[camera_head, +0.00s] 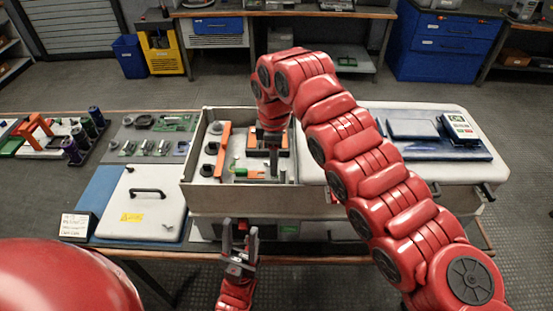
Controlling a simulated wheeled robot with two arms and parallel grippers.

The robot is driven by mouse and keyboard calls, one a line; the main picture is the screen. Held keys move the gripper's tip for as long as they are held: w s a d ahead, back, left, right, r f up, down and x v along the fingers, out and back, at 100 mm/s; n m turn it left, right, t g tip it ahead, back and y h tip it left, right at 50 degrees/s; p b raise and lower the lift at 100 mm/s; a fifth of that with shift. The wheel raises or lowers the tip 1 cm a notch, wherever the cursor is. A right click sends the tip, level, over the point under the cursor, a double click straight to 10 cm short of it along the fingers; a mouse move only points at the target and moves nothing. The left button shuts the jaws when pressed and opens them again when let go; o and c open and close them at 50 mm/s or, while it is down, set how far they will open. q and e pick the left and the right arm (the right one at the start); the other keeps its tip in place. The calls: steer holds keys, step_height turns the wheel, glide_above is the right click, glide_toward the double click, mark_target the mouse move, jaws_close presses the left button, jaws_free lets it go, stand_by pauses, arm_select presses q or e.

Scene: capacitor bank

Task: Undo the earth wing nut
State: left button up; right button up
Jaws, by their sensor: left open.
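The open grey cabinet (188,172) stands on the bench in the middle, with parts inside it. I cannot single out the earth wing nut; a small green part (236,171) sits inside the cabinet. My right arm arches over from the right, and my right gripper (272,148) points down into the cabinet by an orange-edged unit (284,142). Its fingers are too small and partly hidden, so I cannot tell whether they hold anything. My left gripper (240,228) is open and empty, pointing up in front of the cabinet's front wall.
Dark cylinders (96,117) stand farther left. A white cover with a meter (459,126) and blue tray (425,153) is at right, partly behind my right arm.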

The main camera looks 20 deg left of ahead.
steer(key=shift+w+r, duration=0.1)
steer(key=shift+r, duration=0.05)
steer(key=shift+r, duration=0.3)
step_height(320, 180, up, 5)
steer(key=shift+f+b, duration=0.2)
steer(key=shift+b, duration=0.15)
step_height(320, 180, up, 12)
steer(key=p, duration=1)
steer(key=shift+p, duration=0.35)
